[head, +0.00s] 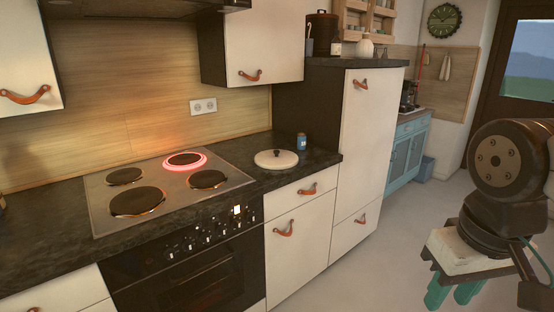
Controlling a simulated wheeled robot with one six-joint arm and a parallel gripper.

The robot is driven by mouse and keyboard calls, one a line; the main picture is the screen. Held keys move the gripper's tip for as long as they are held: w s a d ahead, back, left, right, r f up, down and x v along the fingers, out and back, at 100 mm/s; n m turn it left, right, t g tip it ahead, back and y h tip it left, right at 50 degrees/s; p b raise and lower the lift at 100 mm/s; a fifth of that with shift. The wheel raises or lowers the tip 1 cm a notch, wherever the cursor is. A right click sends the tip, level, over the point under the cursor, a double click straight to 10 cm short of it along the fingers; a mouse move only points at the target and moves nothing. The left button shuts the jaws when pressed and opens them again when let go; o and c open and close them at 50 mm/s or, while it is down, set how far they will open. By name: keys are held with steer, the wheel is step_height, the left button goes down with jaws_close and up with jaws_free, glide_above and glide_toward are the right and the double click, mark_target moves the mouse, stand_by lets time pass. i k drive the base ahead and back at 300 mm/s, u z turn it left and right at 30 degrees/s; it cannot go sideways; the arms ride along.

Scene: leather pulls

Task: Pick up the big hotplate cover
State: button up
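A round cream cover (276,159) with a small dark knob on top lies flat on the dark worktop, just right of the hob. It is the only loose lid-like disc I see. My gripper (450,296) is at the lower right, far from the cover and over the floor. Its two teal fingers point down and stand apart with nothing between them, so it looks open and empty. Part of it is hidden by my arm.
The hob (170,188) has several plates; the rear right plate (185,161) glows red. A small blue jar (301,142) stands behind the cover's right side. A tall cabinet (365,140) rises right of the worktop. The floor (385,260) in front is clear.

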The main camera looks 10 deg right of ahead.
mark_target(272, 158)
steer(key=z, duration=0.15)
steer(key=i, duration=2.4)
steer(key=u, duration=0.15)
